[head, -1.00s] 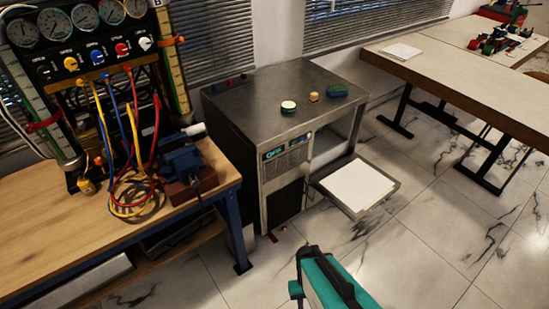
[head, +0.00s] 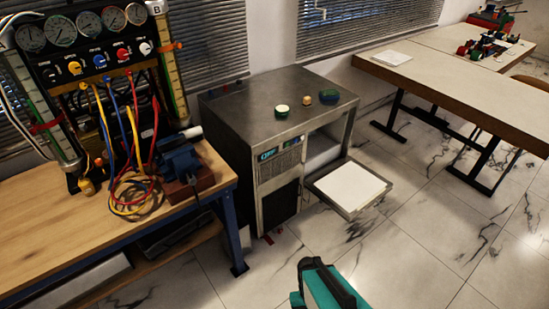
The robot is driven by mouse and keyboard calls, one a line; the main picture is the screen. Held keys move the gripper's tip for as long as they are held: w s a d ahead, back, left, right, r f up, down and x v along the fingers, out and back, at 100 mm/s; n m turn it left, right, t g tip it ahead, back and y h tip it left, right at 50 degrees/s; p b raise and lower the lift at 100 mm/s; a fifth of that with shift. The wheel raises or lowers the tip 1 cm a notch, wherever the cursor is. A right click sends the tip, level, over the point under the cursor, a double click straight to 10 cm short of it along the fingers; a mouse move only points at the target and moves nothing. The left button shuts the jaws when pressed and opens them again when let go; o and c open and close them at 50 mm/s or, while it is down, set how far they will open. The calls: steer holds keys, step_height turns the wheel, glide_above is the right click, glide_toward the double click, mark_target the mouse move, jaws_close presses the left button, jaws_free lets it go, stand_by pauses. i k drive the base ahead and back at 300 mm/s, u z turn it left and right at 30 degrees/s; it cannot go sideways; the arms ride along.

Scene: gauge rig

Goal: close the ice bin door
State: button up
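The ice bin door (head: 378,199) is on the front of a grey steel ice machine (head: 270,108) in the middle of the head view. It is swung down and open, lying about level out over the floor, with its pale inner panel facing up. The bin opening (head: 322,150) shows as a dark recess behind it. No gripper that I can make out is in view, and nothing touches the door. A teal and black part (head: 325,285) shows at the bottom edge, apart from the door; I cannot tell what it belongs to.
Small round items (head: 282,111) and a dark green-blue item (head: 338,96) sit on the machine's top. A wooden bench (head: 50,235) with a gauge rig (head: 95,55) and a vise (head: 183,165) stands left. A long table (head: 450,85) stands right. Tiled floor (head: 420,240) is clear before the door.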

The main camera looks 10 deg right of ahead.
mark_target(349, 188)
steer(key=z, duration=0.1)
steer(key=i, duration=0.95)
steer(key=u, duration=0.05)
